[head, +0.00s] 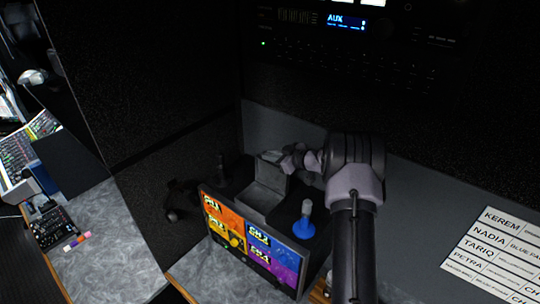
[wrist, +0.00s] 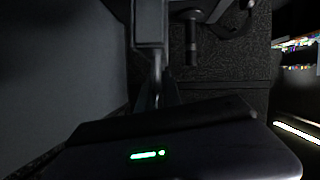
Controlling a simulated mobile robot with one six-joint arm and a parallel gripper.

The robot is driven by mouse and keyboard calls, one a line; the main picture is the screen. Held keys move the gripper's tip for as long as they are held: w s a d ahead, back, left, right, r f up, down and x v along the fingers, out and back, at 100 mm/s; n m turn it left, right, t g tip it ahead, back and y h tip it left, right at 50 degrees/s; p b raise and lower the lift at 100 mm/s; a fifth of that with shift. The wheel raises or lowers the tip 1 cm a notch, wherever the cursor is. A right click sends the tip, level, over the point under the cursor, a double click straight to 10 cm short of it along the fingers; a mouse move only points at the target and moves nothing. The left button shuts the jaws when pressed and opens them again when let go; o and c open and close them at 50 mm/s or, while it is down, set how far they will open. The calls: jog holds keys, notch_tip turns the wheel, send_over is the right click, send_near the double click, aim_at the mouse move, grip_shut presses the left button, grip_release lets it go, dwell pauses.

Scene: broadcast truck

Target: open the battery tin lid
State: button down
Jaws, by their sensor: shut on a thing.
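The battery tin (head: 258,206) is a grey box on the dark counter, behind the colourful monitor. Its lid (head: 271,174) stands raised at the back, and the inside of the tin shows. My gripper (head: 289,159) is at the upper right edge of the lid and is shut on it. My arm comes in from the right. In the wrist view, a pale grey narrow shape (wrist: 150,25) runs down to the gripper, and I cannot tell which part it is. The fingertips are dark and hard to make out there.
A monitor (head: 253,247) with coloured tiles stands in front of the tin. A blue-based bottle-like object (head: 304,225) stands right of it. A dark headset-like object (head: 179,200) is at left. A name sheet (head: 497,255) lies at right. A dark rack with a lit display (head: 346,22) rises behind.

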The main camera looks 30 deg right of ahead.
jog(key=c, duration=1.8)
grip_release()
jog(key=b+v, duration=0.3)
jog(key=v, duration=1.4)
jog(key=shift+r, duration=0.2)
jog(key=shift+s, duration=0.15)
